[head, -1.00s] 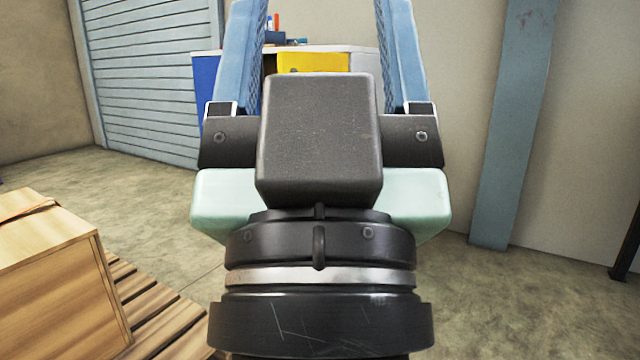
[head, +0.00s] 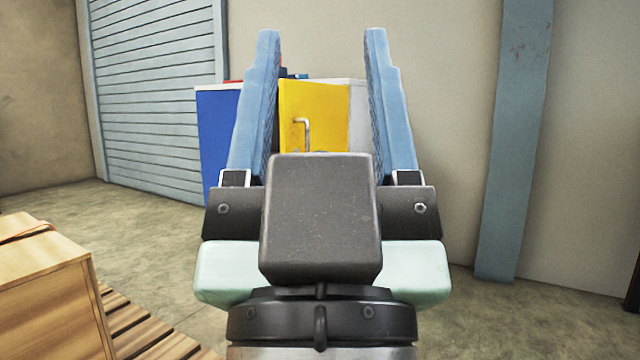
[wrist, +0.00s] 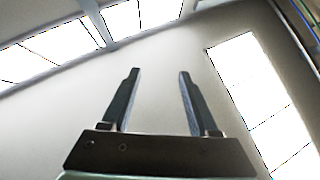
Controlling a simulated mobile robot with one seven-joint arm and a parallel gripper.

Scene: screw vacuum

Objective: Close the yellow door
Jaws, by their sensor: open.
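The yellow door (head: 325,105) is on a cabinet against the back wall, seen between my fingers in the head view. A bent metal handle (head: 303,128) is on its left part. Its lower part is hidden behind my gripper. I cannot tell how far the door stands open. My gripper (head: 320,40) is open and empty, its two blue fingers wide apart, well short of the cabinet. In the wrist view my gripper (wrist: 158,72) points up at the wall and bright windows; the door is not seen there.
A blue cabinet panel (head: 218,135) is left of the yellow door. A wooden crate (head: 45,300) on a pallet (head: 150,335) stands at the near left. A blue-grey pillar (head: 515,150) is at the right. Floor between them is free.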

